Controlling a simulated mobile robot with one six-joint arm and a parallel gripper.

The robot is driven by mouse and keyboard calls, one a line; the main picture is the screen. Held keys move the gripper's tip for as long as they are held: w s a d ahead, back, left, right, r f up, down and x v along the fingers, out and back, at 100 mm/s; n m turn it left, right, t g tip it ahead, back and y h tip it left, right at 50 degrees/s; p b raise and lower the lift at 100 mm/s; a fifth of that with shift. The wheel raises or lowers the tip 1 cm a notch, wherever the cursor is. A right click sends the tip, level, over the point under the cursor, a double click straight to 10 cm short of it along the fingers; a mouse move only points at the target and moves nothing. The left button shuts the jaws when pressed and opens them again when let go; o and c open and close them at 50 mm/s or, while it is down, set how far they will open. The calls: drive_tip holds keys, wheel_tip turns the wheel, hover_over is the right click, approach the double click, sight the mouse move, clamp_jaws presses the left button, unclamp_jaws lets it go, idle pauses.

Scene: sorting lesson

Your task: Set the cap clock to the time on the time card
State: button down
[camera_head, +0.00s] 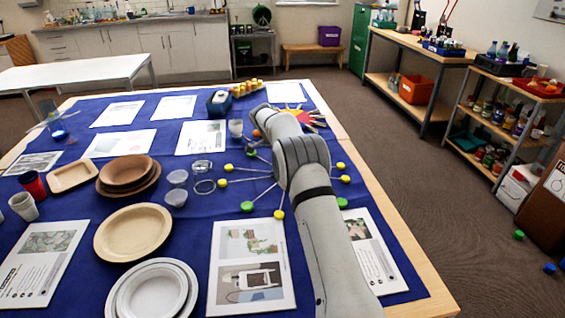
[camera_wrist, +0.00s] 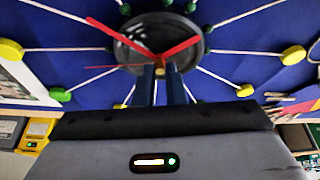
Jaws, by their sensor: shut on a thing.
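The cap clock has a dark round dish (camera_wrist: 128,48) with two red hands (camera_wrist: 178,48) and white sticks running out to yellow and green caps (camera_wrist: 249,90) on a blue cloth. In the wrist view one hand slants to the upper left, the other to the upper right. My gripper (camera_wrist: 160,78) is over the dish, its fingers closed around a small yellow-brown knob (camera_wrist: 160,69) where the hands meet. In the head view my arm hides the dish and hands; yellow caps (camera_head: 279,214) show around it. I cannot tell which printed sheet is the time card.
Printed sheets (camera_head: 252,262) lie around the clock. Wooden plates (camera_head: 132,232), white plates (camera_head: 153,290) and cups (camera_head: 23,206) stand to the left. A red-and-yellow hand-shaped thing (camera_head: 287,92) lies beyond the clock. The table's wooden edge (camera_head: 400,232) is on the right.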

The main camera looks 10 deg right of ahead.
idle(1.3)
drive_tip(key=c, duration=1.5)
unclamp_jaws()
drive_tip(key=v, duration=0.7)
drive_tip(key=shift+a+r+p, duration=0.15)
drive_tip(key=shift+r+p, duration=0.15)
drive_tip(key=shift+p, duration=0.05)
